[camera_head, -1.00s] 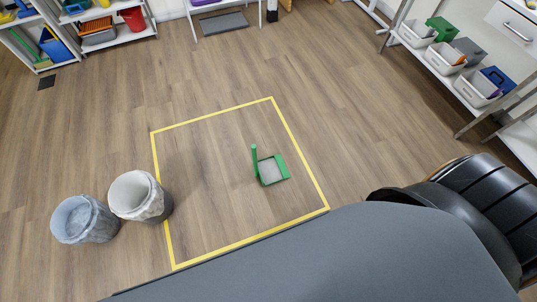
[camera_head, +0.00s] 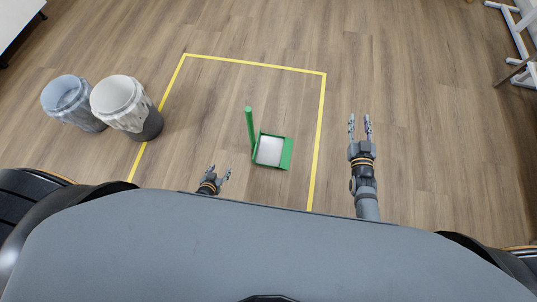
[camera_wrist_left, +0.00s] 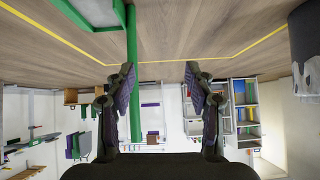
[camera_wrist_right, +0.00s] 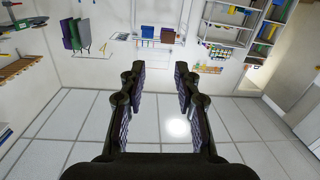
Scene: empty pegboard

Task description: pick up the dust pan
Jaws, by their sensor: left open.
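The green dust pan (camera_head: 285,153) with a pale inside lies on the wood floor inside the yellow tape outline. Its green handle (camera_head: 250,127) stands up at its left side. My left gripper (camera_head: 219,168) is open and empty, apart from the pan, to its left and nearer to me. My right gripper (camera_head: 360,118) is open and empty, to the right of the pan and outside the tape.
Two bins stand at the left, a grey one (camera_head: 72,103) and a white-lined one (camera_head: 128,106) by the yellow tape (camera_head: 319,140). White frame legs (camera_head: 515,40) stand at the far right. The floor around the pan is clear.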

